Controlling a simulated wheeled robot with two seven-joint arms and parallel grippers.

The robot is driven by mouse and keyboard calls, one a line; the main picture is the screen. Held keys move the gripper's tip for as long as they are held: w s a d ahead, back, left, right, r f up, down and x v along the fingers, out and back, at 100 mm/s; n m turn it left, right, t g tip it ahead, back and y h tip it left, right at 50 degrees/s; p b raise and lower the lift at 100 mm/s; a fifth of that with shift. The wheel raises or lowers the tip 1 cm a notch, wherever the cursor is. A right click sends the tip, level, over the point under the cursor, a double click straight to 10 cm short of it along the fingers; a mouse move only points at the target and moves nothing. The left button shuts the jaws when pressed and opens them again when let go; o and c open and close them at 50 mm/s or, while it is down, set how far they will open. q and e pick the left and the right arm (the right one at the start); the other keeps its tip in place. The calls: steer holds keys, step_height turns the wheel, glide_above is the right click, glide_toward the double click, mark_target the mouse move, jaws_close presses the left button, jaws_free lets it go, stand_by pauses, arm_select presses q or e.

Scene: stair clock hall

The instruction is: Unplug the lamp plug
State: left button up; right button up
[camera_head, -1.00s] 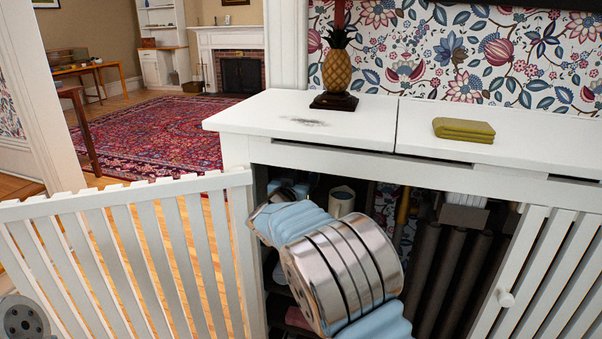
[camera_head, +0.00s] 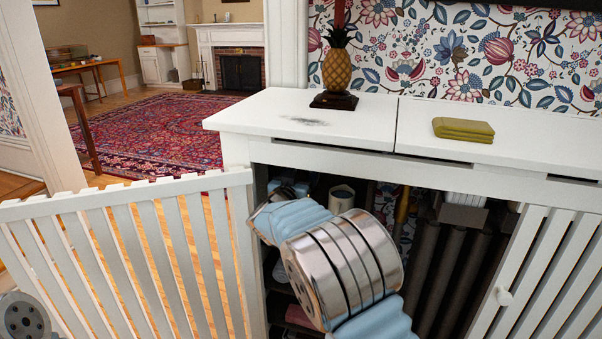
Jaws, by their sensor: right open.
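My right arm reaches into the open white slatted cabinet (camera_head: 225,124) under the counter. My right gripper (camera_head: 287,188) is in the dark upper left of the opening, mostly hidden behind my own wrist; it is open, and nothing shows held in it. I cannot make out a lamp plug or a socket; that part of the cabinet is dark and covered by my arm. A pineapple-shaped stand (camera_head: 337,70) with a dark square base and a red stem stands on the counter; its top is cut off, so I cannot tell if it is the lamp. My left gripper is out of view.
The left slatted door (camera_head: 130,245) and right door (camera_head: 545,280) stand open beside the cabinet opening. Inside are a pale cylinder (camera_head: 342,196) and dark vertical pipes (camera_head: 438,270). A folded green cloth (camera_head: 463,130) lies on the counter.

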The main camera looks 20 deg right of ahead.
steer(key=shift+p, duration=0.3)
stand_by(0.5)
jaws_close()
stand_by(0.3)
steer(key=shift+s+a, duration=0.1)
steer(key=shift+v, duration=2.8)
